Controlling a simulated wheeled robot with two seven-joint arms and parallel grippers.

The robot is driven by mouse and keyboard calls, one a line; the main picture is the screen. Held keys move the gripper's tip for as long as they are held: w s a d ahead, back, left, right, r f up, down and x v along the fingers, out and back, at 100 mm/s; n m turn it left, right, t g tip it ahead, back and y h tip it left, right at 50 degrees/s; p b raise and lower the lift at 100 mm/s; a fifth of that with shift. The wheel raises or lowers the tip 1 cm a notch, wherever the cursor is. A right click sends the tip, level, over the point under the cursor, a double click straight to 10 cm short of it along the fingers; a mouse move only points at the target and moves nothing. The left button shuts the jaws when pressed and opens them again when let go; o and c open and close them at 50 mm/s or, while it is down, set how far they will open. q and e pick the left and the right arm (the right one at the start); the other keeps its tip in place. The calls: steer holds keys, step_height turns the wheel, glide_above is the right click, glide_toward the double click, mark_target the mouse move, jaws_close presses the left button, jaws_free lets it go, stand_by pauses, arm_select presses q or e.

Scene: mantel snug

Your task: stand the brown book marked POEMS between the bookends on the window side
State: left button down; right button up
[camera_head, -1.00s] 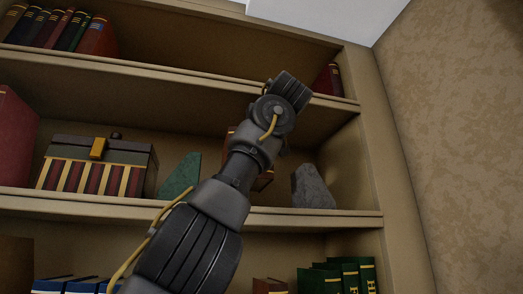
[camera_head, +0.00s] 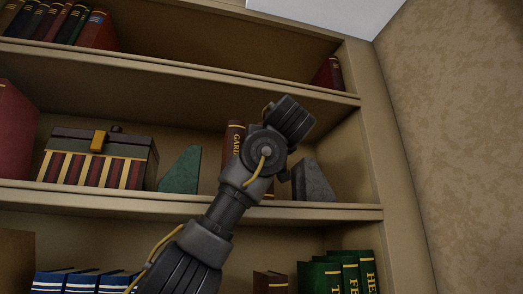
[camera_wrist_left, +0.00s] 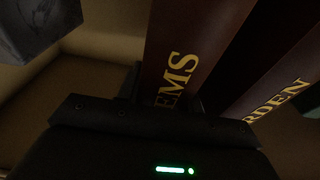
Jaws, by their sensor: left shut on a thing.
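The brown POEMS book (camera_wrist_left: 180,55) fills the middle of the left wrist view, with the gold letters EMS showing on its spine. My left gripper (camera_wrist_left: 165,100) is shut on it. Beside it, to the right in that view, leans a brown book marked GARDEN (camera_wrist_left: 275,90); its spine top also shows in the head view (camera_head: 234,138). The grey bookend (camera_head: 313,183) stands on the middle shelf right of my arm and shows at the wrist view's upper left (camera_wrist_left: 38,25). The green bookend (camera_head: 181,171) stands to the left. My left arm hides most of the space between the bookends. My right gripper is out of view.
A striped box (camera_head: 95,165) and a large red book (camera_head: 15,135) stand left of the green bookend. The shelf above (camera_head: 190,62) and the cabinet's right side wall bound the space. Green books (camera_head: 335,275) stand on the shelf below.

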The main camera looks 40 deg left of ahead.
arm_select(q)
steer(key=shift+a, duration=0.1)
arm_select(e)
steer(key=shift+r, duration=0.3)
arm_select(q)
steer(key=shift+s, duration=0.1)
steer(key=shift+f, duration=0.2)
steer(key=c, duration=0.9)
jaws_free()
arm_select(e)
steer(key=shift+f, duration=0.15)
arm_select(q)
steer(key=shift+r, duration=0.15)
steer(key=b+v, duration=0.6)
steer(key=v, duration=0.6)
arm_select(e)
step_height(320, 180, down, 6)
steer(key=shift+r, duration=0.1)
